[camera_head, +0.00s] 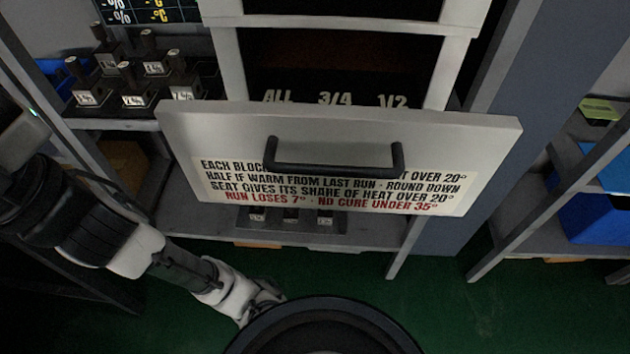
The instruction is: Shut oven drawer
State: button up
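The oven drawer (480,140) stands pulled out from the pale oven frame (230,50). Its light grey front panel carries a printed label in black and red. A black bar handle (333,170) runs across the front. The drawer's dark inside shows behind the panel, with "ALL", "3/4" and "1/2" lettered there. My gripper (268,297) is low at the bottom centre, below and apart from the drawer front. Its fingers are small, dark and partly hidden behind a dark round rim, so their opening does not show.
Several dark blocks with labels (136,98) stand on a shelf to the left. Smaller labelled blocks (291,215) sit on a low shelf under the drawer. A grey upright stands to the right, with a blue bin (598,218) beyond. Green floor (440,290) is clear in front.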

aim_at(350, 121)
jog(key=k+j, duration=0.65)
jog(key=k, duration=0.2)
